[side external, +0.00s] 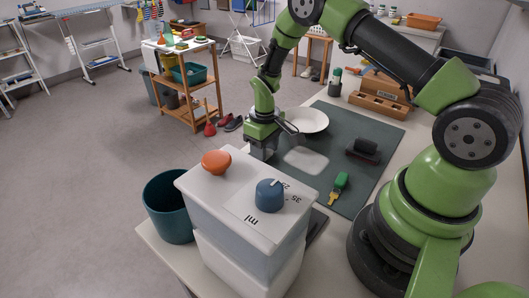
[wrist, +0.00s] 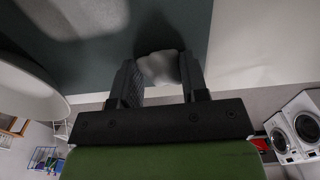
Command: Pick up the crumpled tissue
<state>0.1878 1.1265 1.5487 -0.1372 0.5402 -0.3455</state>
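My gripper (side external: 262,148) points down beside the left edge of the dark green mat, behind the white container in the side view. In the wrist view, my gripper's two fingers (wrist: 160,78) stand apart. A pale grey-white lump that looks like the crumpled tissue (wrist: 159,66) shows between their tips. It appears close to both fingers, but I cannot tell whether they press on it. The tissue is hidden in the side view by the gripper and the container.
The white container (side external: 205,196) with orange and blue knobs stands close in front of my gripper. The mat (side external: 330,130) holds a white plate (side external: 309,120), a dark brush (side external: 364,150) and a green-handled brush (side external: 340,184).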

